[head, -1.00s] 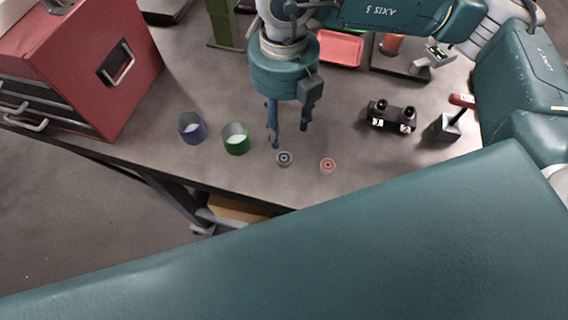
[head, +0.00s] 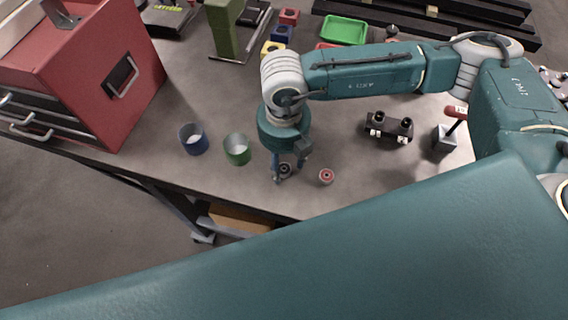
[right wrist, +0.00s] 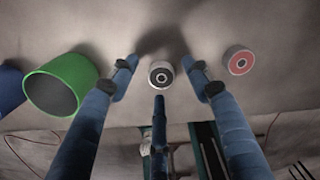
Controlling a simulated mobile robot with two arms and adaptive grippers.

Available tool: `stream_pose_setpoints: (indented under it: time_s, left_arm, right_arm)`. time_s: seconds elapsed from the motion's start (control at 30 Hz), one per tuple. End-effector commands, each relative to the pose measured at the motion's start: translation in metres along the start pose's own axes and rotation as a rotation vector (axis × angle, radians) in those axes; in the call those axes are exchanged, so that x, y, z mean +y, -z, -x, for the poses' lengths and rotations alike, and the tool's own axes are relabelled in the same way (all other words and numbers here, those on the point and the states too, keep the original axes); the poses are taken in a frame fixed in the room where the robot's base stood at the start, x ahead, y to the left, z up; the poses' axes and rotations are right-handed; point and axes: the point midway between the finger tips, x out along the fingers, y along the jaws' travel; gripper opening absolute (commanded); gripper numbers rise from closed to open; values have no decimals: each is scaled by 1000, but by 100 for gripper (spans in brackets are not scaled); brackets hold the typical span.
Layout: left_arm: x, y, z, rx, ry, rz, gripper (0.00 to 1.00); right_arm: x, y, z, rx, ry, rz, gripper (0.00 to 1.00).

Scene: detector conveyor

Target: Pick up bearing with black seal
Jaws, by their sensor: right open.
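The bearing with the black seal (head: 285,170) lies on the table near its front edge. In the right wrist view the same bearing (right wrist: 161,75) lies between the spread fingertips, with no finger seen closed on it. My right gripper (head: 289,176) is open and points down, with its fingers on either side of this bearing; its fingers also show in the right wrist view (right wrist: 163,80). A bearing with a red seal (head: 326,176) lies just to the right, outside the fingers, also in the right wrist view (right wrist: 239,62). My left gripper is not in view.
A green cup (head: 237,149) and a blue cup (head: 193,139) stand left of the gripper. A red toolbox (head: 100,75) stands at the left. A black fixture with two posts (head: 389,128) and a stamp-like tool (head: 446,138) stand at the right.

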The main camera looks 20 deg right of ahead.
Motion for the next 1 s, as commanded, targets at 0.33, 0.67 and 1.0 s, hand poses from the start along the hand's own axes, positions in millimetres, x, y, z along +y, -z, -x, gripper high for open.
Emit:
stream_pose_setpoints:
  time_s: [0.33, 0.67, 1.0]
  left_arm:
    - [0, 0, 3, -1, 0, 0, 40]
    - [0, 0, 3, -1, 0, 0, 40]
    - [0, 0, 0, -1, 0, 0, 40]
  right_arm:
    - [0, 0, -10, -1, 0, 0, 47]
    - [0, 0, -9, -1, 0, 0, 0]
    - [0, -1, -3, -2, -1, 0, 0]
